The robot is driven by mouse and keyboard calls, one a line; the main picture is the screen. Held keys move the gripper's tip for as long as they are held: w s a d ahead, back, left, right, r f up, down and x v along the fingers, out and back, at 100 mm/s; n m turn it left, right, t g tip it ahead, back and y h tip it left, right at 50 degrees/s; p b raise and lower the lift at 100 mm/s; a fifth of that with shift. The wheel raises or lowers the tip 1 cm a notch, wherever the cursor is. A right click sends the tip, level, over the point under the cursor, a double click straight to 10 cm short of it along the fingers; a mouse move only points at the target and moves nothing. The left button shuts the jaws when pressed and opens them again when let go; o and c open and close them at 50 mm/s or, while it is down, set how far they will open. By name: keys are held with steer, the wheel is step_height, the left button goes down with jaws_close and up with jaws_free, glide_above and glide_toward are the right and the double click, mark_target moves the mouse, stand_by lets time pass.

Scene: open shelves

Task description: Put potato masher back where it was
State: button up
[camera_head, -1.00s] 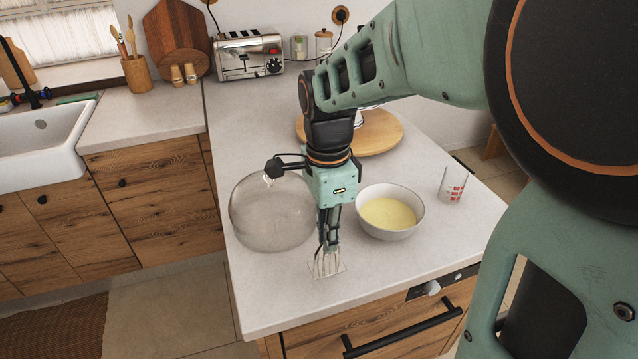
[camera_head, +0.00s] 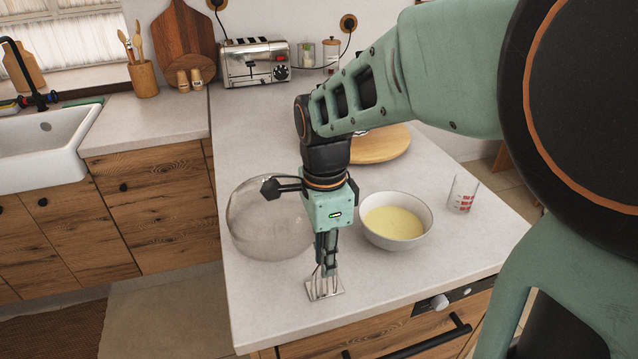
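The potato masher (camera_head: 324,288) is a metal tool with a slotted head, upright with the head down. It is at the front part of the light countertop (camera_head: 270,310), left of and nearer than a bowl of yellow mash-like food (camera_head: 396,221). My gripper (camera_head: 328,258) points down right above the masher head and looks shut on its upper part. The handle is mostly hidden by the fingers. I cannot tell whether the head touches the counter.
A large clear glass bowl (camera_head: 255,235) stands close on the left of my gripper. A measuring cup (camera_head: 463,194) is at the right, and a round wooden board (camera_head: 385,147) lies behind my arm. A toaster (camera_head: 255,62) stands at the back. The counter's front strip is clear.

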steer(key=shift+o, duration=1)
steer(key=shift+r, duration=0.1)
step_height(320, 180, up, 12)
steer(key=p, duration=1)
steer(key=shift+r, duration=0.15)
steer(key=shift+w, duration=0.1)
